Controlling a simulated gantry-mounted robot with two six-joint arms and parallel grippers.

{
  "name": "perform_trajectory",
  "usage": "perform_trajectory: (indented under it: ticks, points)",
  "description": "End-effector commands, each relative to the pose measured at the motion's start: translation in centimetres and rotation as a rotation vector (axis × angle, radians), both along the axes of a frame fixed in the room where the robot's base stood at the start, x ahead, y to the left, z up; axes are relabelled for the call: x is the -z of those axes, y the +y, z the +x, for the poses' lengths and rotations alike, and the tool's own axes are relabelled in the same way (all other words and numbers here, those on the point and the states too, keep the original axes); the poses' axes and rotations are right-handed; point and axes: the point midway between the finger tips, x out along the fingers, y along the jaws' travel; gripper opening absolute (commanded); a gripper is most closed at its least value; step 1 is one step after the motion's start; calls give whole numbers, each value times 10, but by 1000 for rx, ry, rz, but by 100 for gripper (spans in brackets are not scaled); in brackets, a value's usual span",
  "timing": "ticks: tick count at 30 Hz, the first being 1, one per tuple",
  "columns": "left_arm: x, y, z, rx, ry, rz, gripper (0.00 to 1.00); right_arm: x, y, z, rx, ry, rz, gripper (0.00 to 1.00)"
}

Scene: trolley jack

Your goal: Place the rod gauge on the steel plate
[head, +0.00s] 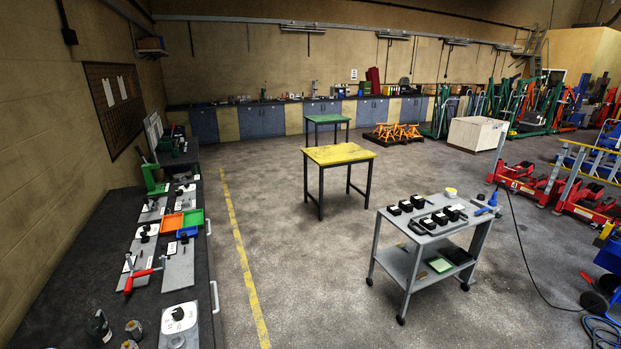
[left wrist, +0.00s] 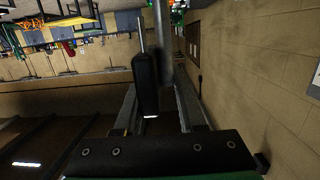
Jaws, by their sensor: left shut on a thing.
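In the left wrist view, my left gripper (left wrist: 155,106) is shut on the rod gauge (left wrist: 146,84), which has a black handle and a thin metal rod pointing up in the picture. Part of the gauge is hidden by a dark, blurred bar beside it. Neither gripper shows in the head view. Several flat grey plates lie on the dark bench at the left, including a steel plate (head: 178,270) near a red-handled tool; I cannot tell which is the task's plate. My right gripper is in neither view.
The long dark bench (head: 60,290) also carries orange, green and blue trays (head: 171,223), a green tool (head: 154,182) and metal cylinders at its near end. A grey trolley (head: 420,250) with black boxes and a yellow table (head: 338,154) stand on the open floor.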

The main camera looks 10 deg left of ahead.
Motion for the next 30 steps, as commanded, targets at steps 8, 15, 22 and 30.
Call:
perform_trajectory:
  ticks: [8, 15, 22, 30]
  points:
    - [2, -20, 16, 89, 1, 10, 0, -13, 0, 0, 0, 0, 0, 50]
    - [14, -56, 35, 234, 8, 16, 0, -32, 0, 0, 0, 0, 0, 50]
    - [29, -107, 48, 418, 5, 12, 0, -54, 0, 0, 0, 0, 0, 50]
    - [44, -147, 49, 560, -8, -1, 0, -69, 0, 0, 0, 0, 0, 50]
